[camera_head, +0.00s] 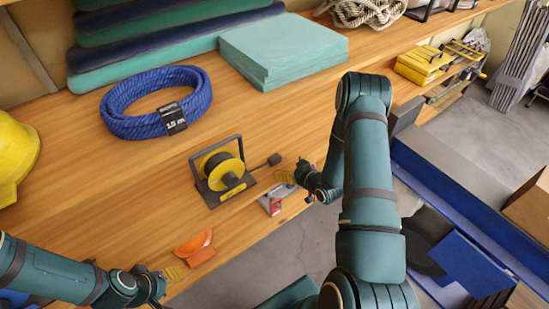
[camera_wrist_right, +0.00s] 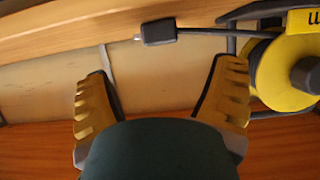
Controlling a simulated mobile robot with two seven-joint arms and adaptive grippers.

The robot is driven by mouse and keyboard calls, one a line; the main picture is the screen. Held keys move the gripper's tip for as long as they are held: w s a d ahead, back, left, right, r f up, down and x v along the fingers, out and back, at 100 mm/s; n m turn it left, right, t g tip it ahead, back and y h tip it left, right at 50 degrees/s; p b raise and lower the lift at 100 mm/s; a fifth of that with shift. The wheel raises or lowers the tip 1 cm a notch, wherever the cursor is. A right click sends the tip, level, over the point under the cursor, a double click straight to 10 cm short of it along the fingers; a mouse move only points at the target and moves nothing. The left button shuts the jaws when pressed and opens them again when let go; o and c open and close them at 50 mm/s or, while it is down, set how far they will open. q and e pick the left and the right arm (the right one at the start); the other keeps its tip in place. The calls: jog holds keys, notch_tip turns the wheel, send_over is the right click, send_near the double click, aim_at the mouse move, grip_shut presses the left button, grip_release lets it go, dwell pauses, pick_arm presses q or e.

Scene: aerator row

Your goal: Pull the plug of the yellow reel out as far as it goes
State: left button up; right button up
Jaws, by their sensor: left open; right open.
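The yellow reel (camera_head: 222,168) stands in a black frame on the wooden shelf; part of it also shows at the right of the right wrist view (camera_wrist_right: 285,78). Its black plug (camera_head: 274,160) sits just right of the reel on a short cable. In the right wrist view the plug (camera_wrist_right: 160,32) lies beyond the gap between my fingertips, with its cable running right to the reel. My right gripper (camera_head: 284,181) is open and empty, just below the plug in the head view, and also shows in its wrist view (camera_wrist_right: 163,68). My left gripper (camera_head: 172,273) is open, low at the left, away from the reel.
A red and grey item (camera_head: 271,204) lies close below my right gripper. An orange item (camera_head: 197,247) is beside my left gripper. A blue rope coil (camera_head: 158,103), teal folded stack (camera_head: 282,48) and yellow helmet (camera_head: 14,158) rest on the shelf. Bare wood surrounds the reel's left side.

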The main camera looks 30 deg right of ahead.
aim_at(277, 160)
jog(key=x, duration=1)
jog(key=shift+s, duration=0.1)
pick_arm(q)
jog(key=shift+f, duration=0.3)
